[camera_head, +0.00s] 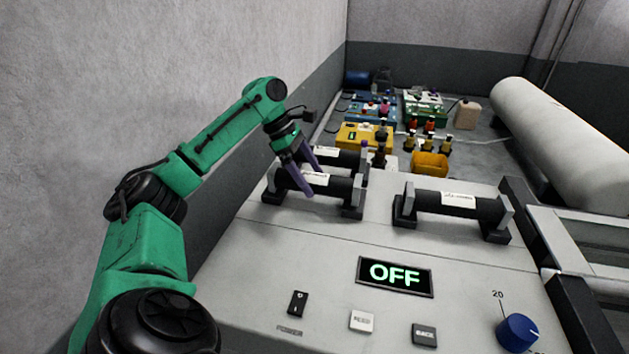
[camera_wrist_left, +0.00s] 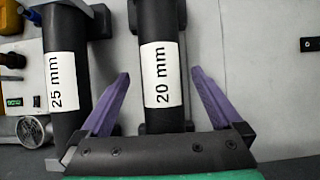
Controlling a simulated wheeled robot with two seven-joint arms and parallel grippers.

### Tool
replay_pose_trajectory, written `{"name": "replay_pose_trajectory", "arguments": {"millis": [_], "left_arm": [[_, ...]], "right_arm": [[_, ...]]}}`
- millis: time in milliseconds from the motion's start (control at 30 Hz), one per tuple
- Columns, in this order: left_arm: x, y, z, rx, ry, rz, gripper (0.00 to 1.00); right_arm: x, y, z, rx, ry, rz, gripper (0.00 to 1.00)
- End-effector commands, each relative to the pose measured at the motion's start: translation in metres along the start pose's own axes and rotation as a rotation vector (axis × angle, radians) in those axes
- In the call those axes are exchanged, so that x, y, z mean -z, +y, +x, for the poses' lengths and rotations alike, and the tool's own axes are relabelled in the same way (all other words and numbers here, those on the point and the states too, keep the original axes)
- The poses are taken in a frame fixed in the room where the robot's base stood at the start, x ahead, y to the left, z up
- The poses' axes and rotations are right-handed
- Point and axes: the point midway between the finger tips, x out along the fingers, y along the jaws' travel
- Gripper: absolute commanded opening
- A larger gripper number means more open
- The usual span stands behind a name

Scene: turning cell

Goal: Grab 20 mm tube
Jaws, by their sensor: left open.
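The 20 mm tube (camera_head: 339,187) is a black cylinder with a white label, lying in a black holder on the left of the machine's grey top. In the left wrist view the tube (camera_wrist_left: 161,30) has its "20 mm" label facing the camera. My left gripper (camera_head: 315,183) is over this tube near its labelled part. Its purple fingers (camera_wrist_left: 160,73) are open, one on each side of the tube with gaps, and nothing is gripped. The lower end of the tube is hidden behind the gripper body in the wrist view. My right gripper is not in view.
The 25 mm tube (camera_wrist_left: 66,30) lies parallel, close beside the left finger; it is the rear tube (camera_head: 347,158) in the head view. Another black tube (camera_head: 470,207) lies in a holder at right. An OFF display (camera_head: 394,276) and buttons are in front. Colourful boxes stand behind.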

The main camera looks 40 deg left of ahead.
Motion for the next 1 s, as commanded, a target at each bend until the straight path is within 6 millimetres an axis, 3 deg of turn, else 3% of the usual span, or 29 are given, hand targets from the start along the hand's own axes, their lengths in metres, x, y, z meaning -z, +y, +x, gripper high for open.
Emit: {"name": "replay_pose_trajectory", "arguments": {"millis": [133,300,333,500,600,1000], "left_arm": [[-0.001,0.0,0.018,0.001,0.0,-0.001,0.99],[-0.001,0.0,0.019,-0.001,-0.001,0.0,0.99],[-0.001,0.0,0.019,-0.001,-0.001,0.0,0.96],[-0.001,0.0,0.019,-0.001,-0.001,0.0,0.31],[-0.001,0.001,0.019,-0.001,-0.001,0.0,0.0],[-0.006,0.001,0.011,-0.005,-0.005,0.003,0.0]], "right_arm": [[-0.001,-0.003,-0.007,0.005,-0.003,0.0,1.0],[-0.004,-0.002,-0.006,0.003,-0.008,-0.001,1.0],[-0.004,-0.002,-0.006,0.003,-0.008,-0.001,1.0],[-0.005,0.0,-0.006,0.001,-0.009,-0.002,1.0],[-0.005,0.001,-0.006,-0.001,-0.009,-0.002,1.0],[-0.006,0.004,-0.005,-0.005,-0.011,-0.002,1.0]]}}
